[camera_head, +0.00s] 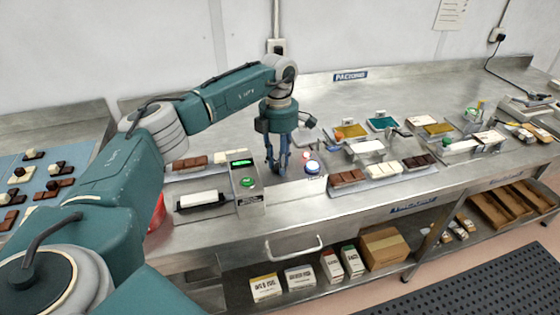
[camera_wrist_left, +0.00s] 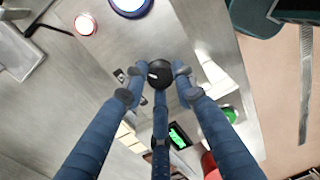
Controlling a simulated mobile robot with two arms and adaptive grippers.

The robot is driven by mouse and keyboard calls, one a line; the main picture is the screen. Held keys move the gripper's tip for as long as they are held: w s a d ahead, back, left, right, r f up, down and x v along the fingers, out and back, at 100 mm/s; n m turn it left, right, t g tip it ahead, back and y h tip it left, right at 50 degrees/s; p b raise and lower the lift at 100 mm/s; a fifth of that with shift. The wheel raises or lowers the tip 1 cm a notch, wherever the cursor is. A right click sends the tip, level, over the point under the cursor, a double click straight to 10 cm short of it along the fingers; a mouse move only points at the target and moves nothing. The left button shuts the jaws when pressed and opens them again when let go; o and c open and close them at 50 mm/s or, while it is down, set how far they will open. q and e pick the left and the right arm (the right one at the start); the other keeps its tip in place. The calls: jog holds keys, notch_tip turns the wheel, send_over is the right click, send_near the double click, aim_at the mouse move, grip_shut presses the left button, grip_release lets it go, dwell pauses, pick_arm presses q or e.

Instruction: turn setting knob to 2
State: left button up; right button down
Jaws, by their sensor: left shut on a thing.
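My left gripper (camera_head: 278,168) points down at the steel bench beside a metal control box. It also shows in the left wrist view (camera_wrist_left: 160,78), with its three blue fingers closed around a round black knob (camera_wrist_left: 158,73). The knob carries a white mark on its top. The scale numbers around the knob are too small or covered, so I cannot tell the setting. The control box (camera_head: 248,200) has a lit green display (camera_head: 241,163) and a green button (camera_head: 248,182). My right gripper is not in view.
A blue-rimmed button (camera_head: 313,168) stands just right of the gripper, with a red button near it in the left wrist view (camera_wrist_left: 85,25). A tray of chocolate bars (camera_head: 380,182) lies further right.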

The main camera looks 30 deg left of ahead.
aim_at(277, 165)
pick_arm(q)
jog(key=n, duration=0.5)
jog(key=shift+s+a+n, duration=0.1)
jog(key=shift+s+n, duration=0.1)
jog(key=shift+n, duration=0.1)
jog(key=n, duration=0.5)
jog(key=shift+f+p, duration=0.15)
jog(key=shift+p, duration=0.25)
jog(key=shift+s+n, duration=0.1)
jog(key=shift+n, duration=0.3)
jog(key=o, duration=1.2)
jog(key=shift+c, duration=0.2)
jog(key=shift+r+t, duration=0.25)
jog(key=shift+t, duration=0.05)
notch_tip(277, 165, up, 12)
jog(key=shift+a+f, duration=0.15)
jog(key=shift+a, duration=0.05)
